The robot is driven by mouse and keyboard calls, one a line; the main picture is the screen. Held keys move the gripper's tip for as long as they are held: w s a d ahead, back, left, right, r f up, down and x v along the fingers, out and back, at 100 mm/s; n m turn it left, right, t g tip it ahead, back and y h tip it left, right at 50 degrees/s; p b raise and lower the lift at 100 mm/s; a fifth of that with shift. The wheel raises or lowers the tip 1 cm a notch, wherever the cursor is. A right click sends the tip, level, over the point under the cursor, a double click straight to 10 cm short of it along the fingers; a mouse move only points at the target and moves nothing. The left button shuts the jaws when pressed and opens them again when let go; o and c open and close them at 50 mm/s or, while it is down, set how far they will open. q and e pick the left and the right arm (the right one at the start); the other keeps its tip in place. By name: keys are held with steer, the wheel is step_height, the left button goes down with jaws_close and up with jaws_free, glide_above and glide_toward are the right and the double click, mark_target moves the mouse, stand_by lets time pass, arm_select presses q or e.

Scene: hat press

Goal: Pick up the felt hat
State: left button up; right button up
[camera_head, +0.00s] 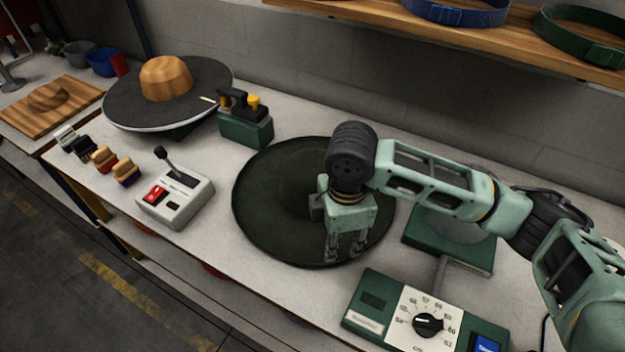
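The felt hat (272,206) is a dark green, wide-brimmed round shape lying on the workbench in the middle of the head view. My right arm comes in from the right and covers part of it. My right gripper (345,250) points down over the right front part of the brim. Its two fingers look spread apart with a gap between them. I cannot tell whether the fingertips touch the felt. My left gripper is not in view.
A wooden hat block on a round dark plate (130,100) stands behind. A green dial box (375,300) is at front right. A shelf (400,22) overhangs the back.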

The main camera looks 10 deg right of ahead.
mark_target(337, 253)
steer(key=shift+s+a+f+p, duration=0.15)
steer(key=shift+s+f, duration=0.1)
steer(key=shift+f, duration=0.15)
steer(key=shift+s+d+f+p, duration=0.15)
steer(key=shift+s+f, duration=0.1)
steer(key=shift+f, duration=0.15)
steer(key=f, duration=0.2)
steer(key=shift+a+f+p, duration=0.3)
steer(key=shift+f+p, duration=0.05)
steer(key=shift+p, duration=0.05)
steer(key=shift+w+f, duration=0.25)
steer(key=shift+f, duration=0.55)
steer(key=shift+c, duration=0.3)
steer(key=c, duration=0.6)
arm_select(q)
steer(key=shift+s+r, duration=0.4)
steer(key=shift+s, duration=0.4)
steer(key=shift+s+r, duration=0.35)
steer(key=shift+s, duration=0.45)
arm_select(e)
jaws_close()
